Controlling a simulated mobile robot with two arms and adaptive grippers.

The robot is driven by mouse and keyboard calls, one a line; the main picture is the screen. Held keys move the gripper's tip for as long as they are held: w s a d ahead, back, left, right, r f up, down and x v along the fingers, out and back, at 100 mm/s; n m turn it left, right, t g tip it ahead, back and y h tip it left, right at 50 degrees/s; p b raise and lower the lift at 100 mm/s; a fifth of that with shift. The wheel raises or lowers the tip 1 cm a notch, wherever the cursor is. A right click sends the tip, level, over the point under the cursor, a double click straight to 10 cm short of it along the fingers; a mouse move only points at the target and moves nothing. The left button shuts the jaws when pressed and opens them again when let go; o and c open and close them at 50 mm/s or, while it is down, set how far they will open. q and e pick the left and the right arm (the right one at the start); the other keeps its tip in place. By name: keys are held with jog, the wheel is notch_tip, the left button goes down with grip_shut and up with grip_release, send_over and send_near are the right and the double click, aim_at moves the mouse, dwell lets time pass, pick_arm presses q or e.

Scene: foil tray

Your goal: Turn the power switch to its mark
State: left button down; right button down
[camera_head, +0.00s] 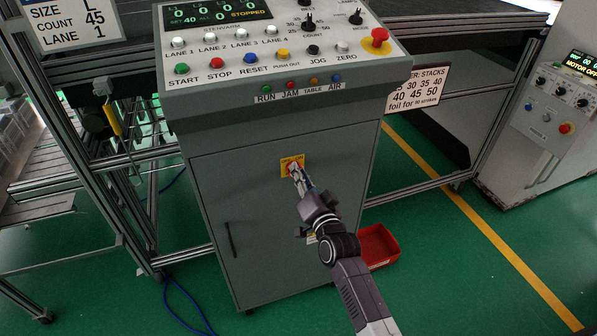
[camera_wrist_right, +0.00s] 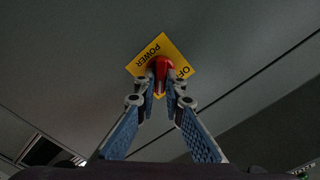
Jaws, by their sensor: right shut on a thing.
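The power switch is a red knob on a yellow plate on the front of the grey control cabinet (camera_head: 200,180). In the head view the yellow plate (camera_head: 285,164) shows behind my right gripper (camera_head: 296,174), which hides most of the knob. In the right wrist view the red knob (camera_wrist_right: 160,66) sits between the fingertips of my right gripper (camera_wrist_right: 161,80), which is shut on it. The yellow plate (camera_wrist_right: 180,58) carries the word POWER and part of a second word, and it looks tilted in this view. The knob's pointer and its mark cannot be made out. My left gripper is not in view.
The cabinet's top panel has several coloured buttons, a red emergency knob (camera_head: 380,38) and a display (camera_head: 215,12) reading STOPPED. A red bin (camera_head: 379,246) stands on the green floor to the right of my right arm. A blue cable (camera_head: 186,300) lies at lower left.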

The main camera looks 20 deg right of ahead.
dwell(0.5)
jog(key=c, duration=2)
grip_release()
jog(key=s, duration=1.2)
jog(key=shift+d, duration=0.2)
jog(key=shift+f, duration=0.1)
